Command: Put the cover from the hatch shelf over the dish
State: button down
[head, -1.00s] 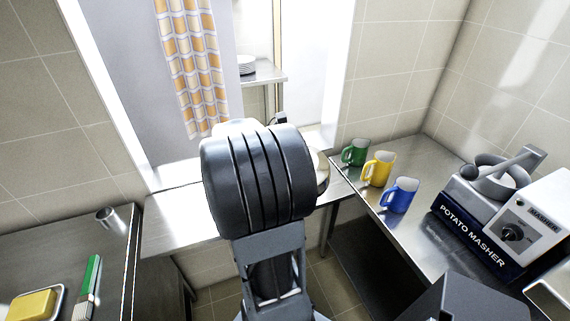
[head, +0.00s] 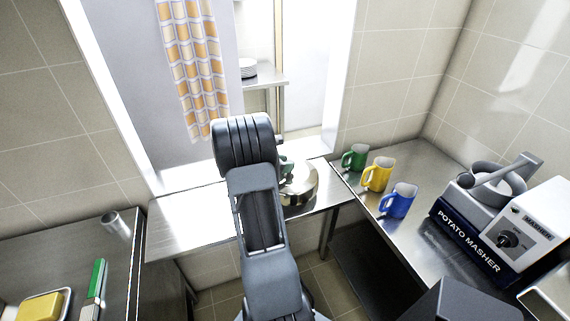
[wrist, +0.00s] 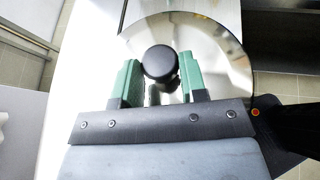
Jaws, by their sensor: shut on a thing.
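The cover (head: 300,188) is a shiny round metal lid with a black knob. In the head view it shows at the right part of the hatch shelf (head: 180,218), partly behind my arm. In the wrist view the cover (wrist: 222,50) lies beneath my gripper (wrist: 160,85), with the knob (wrist: 160,62) between the green fingers. My gripper is shut on the cover. One green finger shows beside the cover in the head view. I cannot tell whether the cover touches the shelf.
Green (head: 354,157), yellow (head: 377,174) and blue (head: 399,201) mugs stand on the right counter, near a potato masher (head: 490,220). A metal cup (head: 117,224) and butter dish (head: 38,304) are on the left counter. A checked curtain (head: 192,70) hangs in the hatch. The shelf's left part is clear.

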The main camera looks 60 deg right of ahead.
jog(key=shift+s+f, duration=0.15)
jog(key=shift+f, duration=0.3)
jog(key=c, duration=0.9)
grip_release()
jog(key=shift+f, duration=0.1)
jog(key=shift+c, duration=0.2)
jog(key=shift+o, duration=1.4)
jog(key=b+v, duration=0.2)
jog(key=v, duration=0.8)
jog(key=shift+w+a+r, duration=0.2)
jog(key=shift+w+r, duration=0.05)
jog(key=s+a+r+m+t+y, duration=0.1)
jog(key=s+a+m+t+y, duration=0.1)
jog(key=a, duration=0.9)
jog(key=s+a+r+m+t+y, duration=0.2)
jog(key=a+m+t+y, duration=0.2)
jog(key=a, duration=0.8)
jog(key=s+a+r+m+t+y, duration=0.2)
jog(key=a+m+y, duration=0.3)
jog(key=a, duration=0.6)
jog(key=shift+a+r+m+t+y, duration=0.2)
jog(key=shift+m+t+y, duration=0.1)
jog(key=shift+m+t, duration=0.65)
